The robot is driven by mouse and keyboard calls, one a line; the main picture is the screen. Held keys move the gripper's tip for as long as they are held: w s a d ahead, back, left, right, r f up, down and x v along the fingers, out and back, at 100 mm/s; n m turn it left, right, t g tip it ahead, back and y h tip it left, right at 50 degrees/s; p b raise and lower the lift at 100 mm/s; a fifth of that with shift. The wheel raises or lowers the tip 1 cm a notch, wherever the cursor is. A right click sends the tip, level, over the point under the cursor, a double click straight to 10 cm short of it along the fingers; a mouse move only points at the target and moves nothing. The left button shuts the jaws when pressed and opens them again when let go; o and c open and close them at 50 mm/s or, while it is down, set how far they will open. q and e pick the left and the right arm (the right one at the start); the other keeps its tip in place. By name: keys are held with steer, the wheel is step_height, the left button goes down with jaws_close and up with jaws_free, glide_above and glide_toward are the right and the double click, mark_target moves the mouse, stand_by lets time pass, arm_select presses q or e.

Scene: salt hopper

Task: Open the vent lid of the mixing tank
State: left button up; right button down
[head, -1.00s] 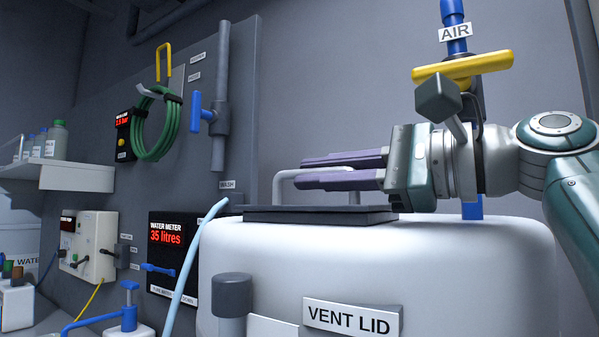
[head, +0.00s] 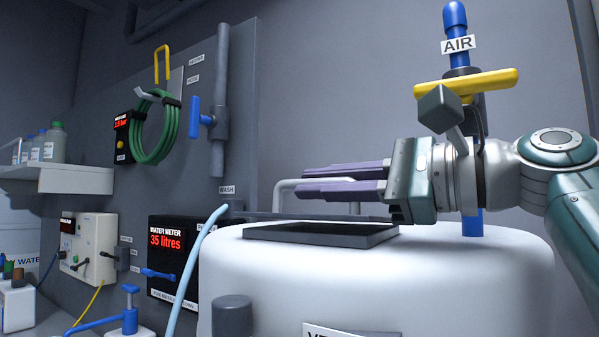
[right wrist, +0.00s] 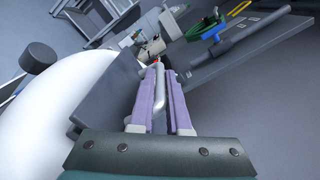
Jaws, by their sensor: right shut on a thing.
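The white mixing tank (head: 470,275) fills the lower right of the head view. On its top is a dark rectangular hatch rim (head: 320,236). The dark vent lid (head: 290,215) shows as a thin edge above the rim, partly raised; its flat face (right wrist: 112,88) shows in the right wrist view. My right gripper (head: 303,186) is shut on the lid's light grey handle (head: 284,195), which also shows between the purple fingers in the right wrist view (right wrist: 158,105). My left gripper is not in view.
A yellow-handled AIR valve (head: 490,82) stands behind my right wrist. A pale blue hose (head: 190,262) runs at the tank's left. The water meter (head: 168,240) reads 35 litres. A grey knob (head: 232,315) stands at the tank's front.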

steer(key=r+m+p, duration=0.1)
steer(key=p, duration=0.1)
steer(key=w+d+r+m+p, duration=0.1)
steer(key=p, duration=0.2)
steer(key=w+r+m+p, duration=0.1)
steer(key=r+m+p, duration=0.1)
steer(key=p, duration=0.1)
steer(key=shift+d, duration=0.25)
steer(key=shift+w+d+m+p, duration=0.1)
steer(key=shift+m+p, duration=0.2)
steer(key=shift+p, duration=0.15)
steer(key=shift+w+d+r+p, duration=0.2)
steer(key=shift+w+d+p, duration=0.05)
steer(key=shift+w+p, duration=0.1)
steer(key=c, duration=0.9)
jaws_free()
